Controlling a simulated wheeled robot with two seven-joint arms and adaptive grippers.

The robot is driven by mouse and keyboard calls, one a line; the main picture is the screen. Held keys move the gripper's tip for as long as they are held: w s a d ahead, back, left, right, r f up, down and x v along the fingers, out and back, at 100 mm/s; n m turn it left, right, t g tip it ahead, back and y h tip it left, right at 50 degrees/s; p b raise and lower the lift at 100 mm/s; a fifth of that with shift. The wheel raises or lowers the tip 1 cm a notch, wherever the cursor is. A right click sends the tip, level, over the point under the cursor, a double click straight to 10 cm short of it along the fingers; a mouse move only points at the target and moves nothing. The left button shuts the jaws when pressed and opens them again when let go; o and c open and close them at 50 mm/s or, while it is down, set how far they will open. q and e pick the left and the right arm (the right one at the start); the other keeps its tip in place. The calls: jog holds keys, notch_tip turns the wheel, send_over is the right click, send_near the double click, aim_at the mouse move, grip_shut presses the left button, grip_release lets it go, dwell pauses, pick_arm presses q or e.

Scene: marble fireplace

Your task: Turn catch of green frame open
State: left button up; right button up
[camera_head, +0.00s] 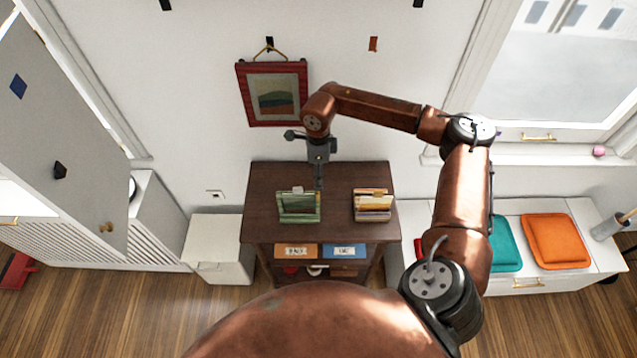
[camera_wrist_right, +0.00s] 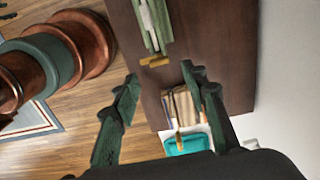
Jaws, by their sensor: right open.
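The green frame (camera_head: 298,207) stands on the dark brown cabinet, left of centre on its top. In the right wrist view the green frame (camera_wrist_right: 152,22) is seen edge-on at the top, with a small brass piece (camera_wrist_right: 155,61), apparently its catch, at its near end. My right gripper (camera_head: 319,184) points down just behind and right of the frame in the head view. In the wrist view its open, empty fingers (camera_wrist_right: 160,72) lie either side of the brass piece's line, apart from it. Whether they touch the frame is not clear. My left gripper is out of view.
The dark cabinet (camera_head: 335,180) also bears a holder of cards or books (camera_head: 372,205) right of the frame. A red-framed picture (camera_head: 273,94) hangs on the wall behind. A white bench with teal (camera_head: 504,244) and orange cushions (camera_head: 555,240) stands right.

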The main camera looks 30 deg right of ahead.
notch_tip(320, 180, up, 6)
jog(key=shift+r, duration=0.15)
dwell(0.6)
